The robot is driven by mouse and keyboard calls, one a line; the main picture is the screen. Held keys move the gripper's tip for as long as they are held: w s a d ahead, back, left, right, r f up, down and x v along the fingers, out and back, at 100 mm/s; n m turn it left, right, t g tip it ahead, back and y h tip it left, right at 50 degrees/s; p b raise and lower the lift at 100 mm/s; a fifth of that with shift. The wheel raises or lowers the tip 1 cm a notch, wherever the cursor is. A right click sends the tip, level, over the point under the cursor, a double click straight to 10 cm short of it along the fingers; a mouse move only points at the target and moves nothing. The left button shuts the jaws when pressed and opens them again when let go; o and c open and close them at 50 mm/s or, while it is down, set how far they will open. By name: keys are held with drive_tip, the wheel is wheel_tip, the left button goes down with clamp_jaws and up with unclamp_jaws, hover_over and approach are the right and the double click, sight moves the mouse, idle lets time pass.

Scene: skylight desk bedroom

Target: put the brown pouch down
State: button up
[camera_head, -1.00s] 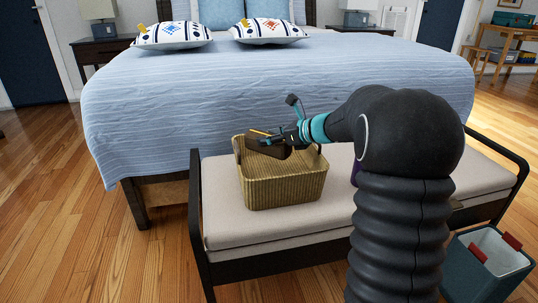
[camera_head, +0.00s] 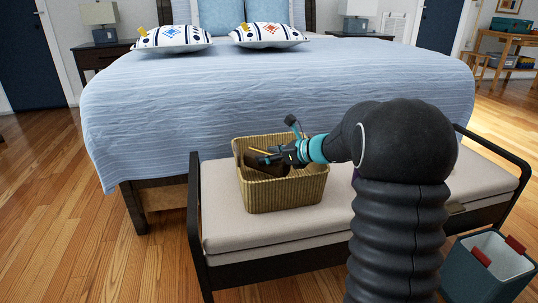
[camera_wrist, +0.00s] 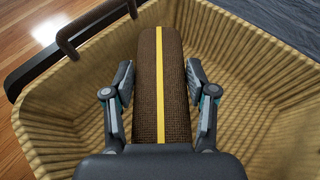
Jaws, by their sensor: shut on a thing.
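The brown pouch (camera_wrist: 148,84), with a yellow stripe along it, is between the fingers of my gripper (camera_wrist: 160,105) in the wrist view. My gripper is shut on it. In the head view the pouch (camera_head: 256,163) and my gripper (camera_head: 268,160) are inside the opening of a tan woven basket (camera_head: 285,194). The pouch is tilted, and its lower part is hidden by the basket's front wall. The wrist view shows the basket's ribbed walls (camera_wrist: 262,110) around the pouch. I cannot tell whether the pouch touches the basket floor.
The basket stands on a cushioned bench (camera_head: 225,224) with dark metal end rails, at the foot of a bed (camera_head: 270,85) with a blue cover. A blue-grey bin (camera_head: 475,270) with red pieces stands on the floor at the lower right.

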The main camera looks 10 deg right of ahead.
drive_tip(key=shift+f, duration=0.35)
drive_tip(key=o, duration=1.2)
drive_tip(key=shift+o, duration=0.2)
drive_tip(key=shift+r, duration=0.1)
